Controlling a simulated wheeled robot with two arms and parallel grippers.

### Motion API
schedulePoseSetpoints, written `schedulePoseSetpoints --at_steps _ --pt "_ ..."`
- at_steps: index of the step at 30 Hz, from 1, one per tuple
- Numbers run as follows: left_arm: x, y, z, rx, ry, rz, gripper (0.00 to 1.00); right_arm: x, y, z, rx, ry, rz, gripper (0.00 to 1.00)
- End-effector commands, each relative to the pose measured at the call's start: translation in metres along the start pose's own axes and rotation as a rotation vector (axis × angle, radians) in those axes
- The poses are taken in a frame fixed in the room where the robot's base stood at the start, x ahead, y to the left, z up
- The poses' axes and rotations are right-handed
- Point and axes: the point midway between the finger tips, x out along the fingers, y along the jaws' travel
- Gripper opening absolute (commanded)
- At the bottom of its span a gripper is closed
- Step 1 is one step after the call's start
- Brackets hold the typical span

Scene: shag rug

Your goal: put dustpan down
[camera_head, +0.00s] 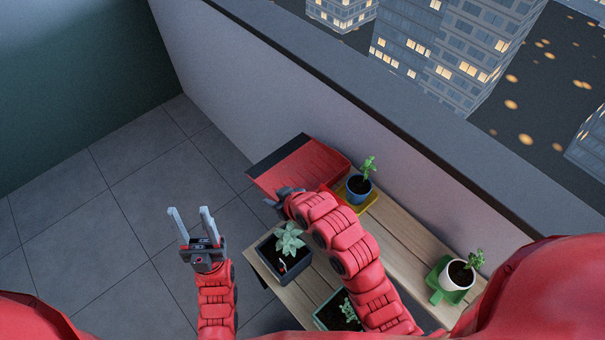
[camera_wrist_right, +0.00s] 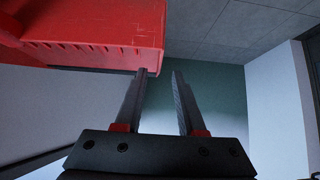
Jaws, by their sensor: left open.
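The red dustpan (camera_head: 308,166) is at the far end of the wooden bench (camera_head: 400,232), close to the parapet wall. It has a dark strip on its upper left side. The dustpan (camera_wrist_right: 95,25) also fills the upper left of the right wrist view. My right gripper (camera_head: 280,197) is beside the dustpan's near edge. In the wrist view its fingers (camera_wrist_right: 160,75) are apart with nothing visible between them; the left fingertip is at the dustpan's edge, and I cannot tell if they touch. My left gripper (camera_head: 192,212) is open and empty over the floor.
A blue pot (camera_head: 359,189) on a yellow tray stands close beside the dustpan. A square dark planter with a succulent (camera_head: 289,240), another planter (camera_head: 338,313) and a white pot (camera_head: 459,275) on a green tray also stand there. Tiled floor (camera_head: 110,215) at left is clear.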

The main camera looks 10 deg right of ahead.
Motion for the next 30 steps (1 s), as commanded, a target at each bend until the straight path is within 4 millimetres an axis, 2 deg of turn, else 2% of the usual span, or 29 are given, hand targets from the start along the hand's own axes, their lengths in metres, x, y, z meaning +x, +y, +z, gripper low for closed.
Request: schedulePoseSetpoints --at_steps 3,9,19,26,30 --pt "0.014 -0.001 -0.002 0.000 0.000 0.000 0.50 0.012 0.001 -0.005 0.000 -0.003 -0.002 0.39" --pt "0.019 -0.001 -0.003 0.000 0.000 0.000 0.50 0.033 0.002 -0.004 0.001 -0.002 -0.002 0.39" --pt "0.019 -0.001 -0.003 0.000 0.000 0.000 0.50 0.038 0.002 -0.003 0.001 0.000 0.000 0.39" --pt "0.019 -0.001 -0.003 0.000 0.000 0.000 0.50 0.038 0.002 -0.003 0.001 0.000 0.000 0.00" --pt "0.019 -0.001 -0.003 0.000 0.000 0.000 0.50 0.038 0.002 -0.003 0.001 0.000 0.000 0.00"
